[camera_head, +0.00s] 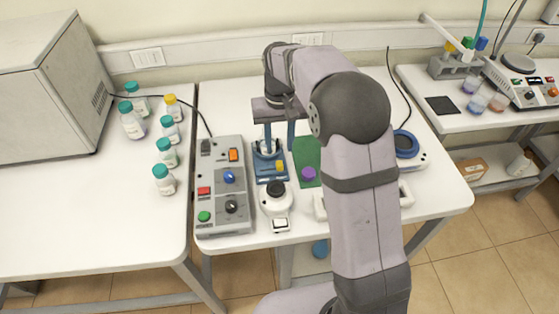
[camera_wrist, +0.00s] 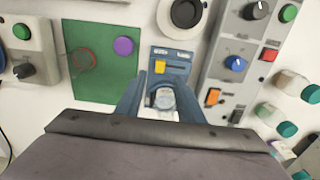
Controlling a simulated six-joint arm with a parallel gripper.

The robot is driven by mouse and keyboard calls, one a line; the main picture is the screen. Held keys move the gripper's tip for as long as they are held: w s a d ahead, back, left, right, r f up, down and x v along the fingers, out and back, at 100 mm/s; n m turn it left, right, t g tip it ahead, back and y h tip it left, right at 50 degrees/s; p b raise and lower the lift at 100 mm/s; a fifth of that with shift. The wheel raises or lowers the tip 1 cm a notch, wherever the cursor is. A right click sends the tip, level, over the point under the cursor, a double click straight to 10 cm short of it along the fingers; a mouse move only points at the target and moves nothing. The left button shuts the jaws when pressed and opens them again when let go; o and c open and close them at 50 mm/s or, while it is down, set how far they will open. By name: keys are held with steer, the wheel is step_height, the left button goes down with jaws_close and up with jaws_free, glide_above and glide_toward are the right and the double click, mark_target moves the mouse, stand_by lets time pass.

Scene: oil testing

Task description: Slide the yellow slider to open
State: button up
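The yellow slider (camera_head: 279,166) sits on a small blue device (camera_head: 263,179) on the middle table. In the wrist view the yellow slider (camera_wrist: 160,67) lies on the left part of the blue device (camera_wrist: 180,54), just ahead of the fingers. My gripper (camera_head: 279,146) is over the back of the device, pointing down. In the wrist view my gripper (camera_wrist: 162,90) has its blue fingers apart, with a pale, glassy part of the device between them. I cannot tell whether the fingers touch this part. The slider appears clear of both fingers.
A grey control box (camera_head: 225,190) stands left of the device, and a white unit with a black round top (camera_head: 276,198) stands in front. A green mat (camera_head: 305,152) with a purple disc (camera_head: 308,173) lies to the right. Several bottles (camera_head: 163,180) stand on the left table.

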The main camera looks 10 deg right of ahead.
mark_target(279, 164)
steer(key=shift+f+p, duration=1.05)
steer(key=shift+f, duration=2.55)
jaws_close()
